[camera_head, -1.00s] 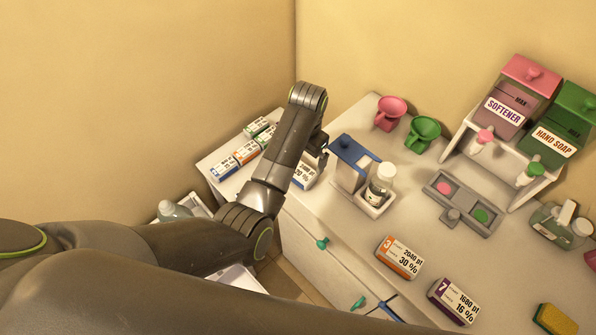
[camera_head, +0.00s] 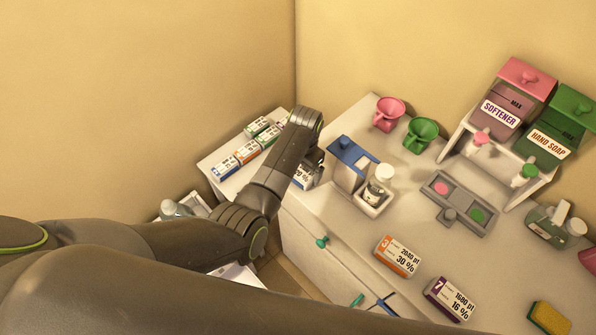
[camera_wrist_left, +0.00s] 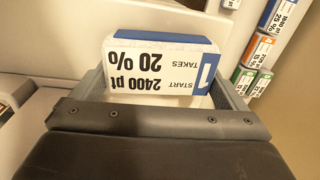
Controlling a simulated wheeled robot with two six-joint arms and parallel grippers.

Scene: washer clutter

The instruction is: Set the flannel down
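No cloth that I can make out as a flannel shows in either view. My left gripper (camera_head: 312,168) is low over the far left part of the counter, at a white and blue labelled block (camera_head: 301,179). In the left wrist view, the block (camera_wrist_left: 155,68) reads "1", "2400 pt" and "20 %" upside down. It sits between the spread fingers of the left gripper (camera_wrist_left: 165,82) and nearly fills their gap. Whether the fingers press on it cannot be told. The arm hides part of the block in the head view. My right gripper is out of view.
Several labelled boxes (camera_head: 248,152) stand at the far left. A blue-lidded box (camera_head: 350,152) and a bottle (camera_head: 379,183) stand close to the right of the gripper. Pink (camera_head: 388,113) and green (camera_head: 421,134) cups are behind. Bare counter (camera_head: 345,225) lies in front.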

